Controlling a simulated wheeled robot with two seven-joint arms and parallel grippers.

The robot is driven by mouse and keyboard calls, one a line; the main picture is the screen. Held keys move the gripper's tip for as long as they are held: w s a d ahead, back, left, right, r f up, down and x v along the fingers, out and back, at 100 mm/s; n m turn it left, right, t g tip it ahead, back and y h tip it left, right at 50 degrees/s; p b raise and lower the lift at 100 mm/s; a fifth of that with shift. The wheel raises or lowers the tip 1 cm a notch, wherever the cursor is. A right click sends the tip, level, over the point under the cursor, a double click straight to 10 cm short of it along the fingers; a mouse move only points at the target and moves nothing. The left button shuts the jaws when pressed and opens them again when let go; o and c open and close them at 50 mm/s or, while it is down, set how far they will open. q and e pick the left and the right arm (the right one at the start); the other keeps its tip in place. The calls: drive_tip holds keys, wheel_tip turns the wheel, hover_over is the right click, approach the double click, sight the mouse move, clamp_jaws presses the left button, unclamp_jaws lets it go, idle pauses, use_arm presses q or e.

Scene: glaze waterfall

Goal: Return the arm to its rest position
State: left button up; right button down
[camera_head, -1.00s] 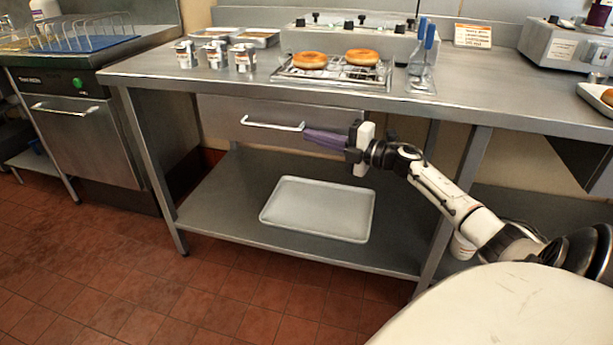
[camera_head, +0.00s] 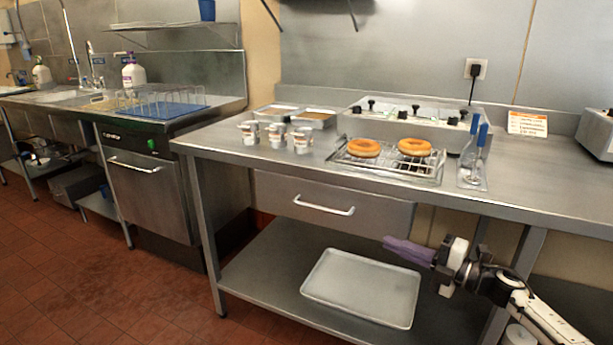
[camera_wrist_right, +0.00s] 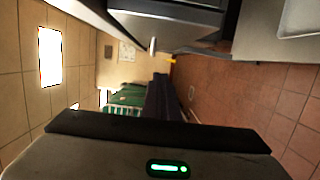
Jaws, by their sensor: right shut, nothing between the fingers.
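My right gripper (camera_head: 407,250) is in the head view at the lower right, its purple fingers together and pointing left. It is in front of the steel table, below the tabletop's front edge and to the right of the drawer handle. Nothing is held between the fingers. In the right wrist view the dark fingers (camera_wrist_right: 160,100) show end-on as one narrow shape, with tiled wall on the left and red floor on the right. My left gripper is not in view.
The steel table (camera_head: 560,190) carries two doughnuts on a wire rack (camera_head: 395,172), several small cups, and a blue-handled tool (camera_head: 478,150). A drawer (camera_head: 385,212) is closed under the top. A tray (camera_head: 362,287) lies on the lower shelf. Red floor (camera_head: 100,275) is clear at left.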

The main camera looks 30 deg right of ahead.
drive_tip(key=s+a+f+m+g+h+p, duration=0.2)
drive_tip(key=s+a+f+m+p, duration=0.15)
drive_tip(key=a+f+m, duration=0.45)
drive_tip(key=s+a+f+m+g+h+p, duration=0.1)
drive_tip(key=s+a+f+m+h+p, duration=0.4)
drive_tip(key=a, duration=0.6)
drive_tip(key=s+a+f+m+g+y, duration=0.2)
drive_tip(key=s+a, duration=0.3)
drive_tip(key=a, duration=0.4)
drive_tip(key=s+a+f+m+g+y, duration=0.2)
drive_tip(key=s+a+m+g, duration=0.1)
drive_tip(key=a, duration=0.7)
drive_tip(key=shift+s+a+f+m+g, duration=0.25)
drive_tip(key=shift+s+m, duration=0.35)
drive_tip(key=shift+s, duration=0.3)
